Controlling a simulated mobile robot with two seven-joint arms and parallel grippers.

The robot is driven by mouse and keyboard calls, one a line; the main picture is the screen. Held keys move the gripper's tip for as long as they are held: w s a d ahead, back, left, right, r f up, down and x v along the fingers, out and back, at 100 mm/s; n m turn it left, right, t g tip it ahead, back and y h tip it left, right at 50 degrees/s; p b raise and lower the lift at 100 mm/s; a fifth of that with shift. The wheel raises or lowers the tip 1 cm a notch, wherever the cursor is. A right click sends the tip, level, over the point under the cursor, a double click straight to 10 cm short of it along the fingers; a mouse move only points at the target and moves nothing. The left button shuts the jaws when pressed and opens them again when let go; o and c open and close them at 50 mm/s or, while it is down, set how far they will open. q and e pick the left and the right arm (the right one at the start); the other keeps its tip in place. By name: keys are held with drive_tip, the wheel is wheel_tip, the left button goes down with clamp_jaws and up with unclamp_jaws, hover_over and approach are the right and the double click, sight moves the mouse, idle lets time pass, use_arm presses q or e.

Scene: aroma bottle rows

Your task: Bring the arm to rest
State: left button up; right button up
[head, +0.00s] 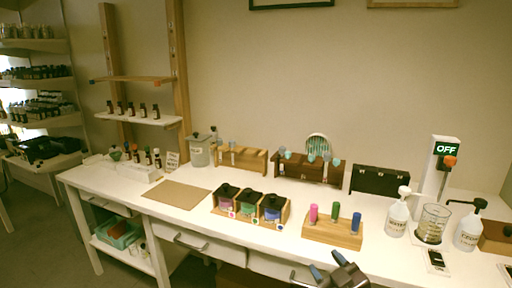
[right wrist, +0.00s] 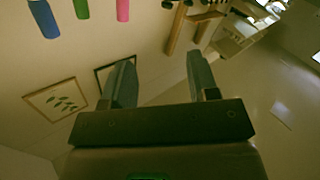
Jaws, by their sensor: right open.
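My right gripper (head: 328,265) is at the bottom edge of the head view, in front of the white table (head: 150,203). Its two fingers are apart with nothing between them; the right wrist view also shows the open fingers (right wrist: 161,78). A wooden block (head: 332,232) with a pink bottle (head: 314,213), a green bottle (head: 335,211) and a blue bottle (head: 356,222) stands just beyond the gripper, apart from it. These three also show at the top of the right wrist view, upside down. My left gripper is not in view.
A wooden holder with three dark-lidded jars (head: 250,205) stands left of the block. Pump bottles (head: 397,217) and a glass beaker (head: 433,223) stand at right, near a dispenser marked OFF (head: 437,180). A brown mat (head: 177,195) lies bare at left. Table drawers are below the front edge.

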drive_tip(key=s+d+f+m+g+h, duration=0.2)
drive_tip(key=s+d+f, duration=0.1)
drive_tip(key=s+f, duration=0.4)
drive_tip(key=s+d+f+m+g+h, duration=0.1)
drive_tip(key=s+d+f, duration=0.3)
drive_tip(key=s+f, duration=0.4)
drive_tip(key=s+d+f+m+g+h, duration=0.2)
drive_tip(key=s+d+f+m+g, duration=0.1)
drive_tip(key=s+f, duration=0.5)
drive_tip(key=s+d+m, duration=0.1)
drive_tip(key=s, duration=0.2)
drive_tip(key=shift+s+h, duration=0.3)
drive_tip(key=shift+d, duration=0.1)
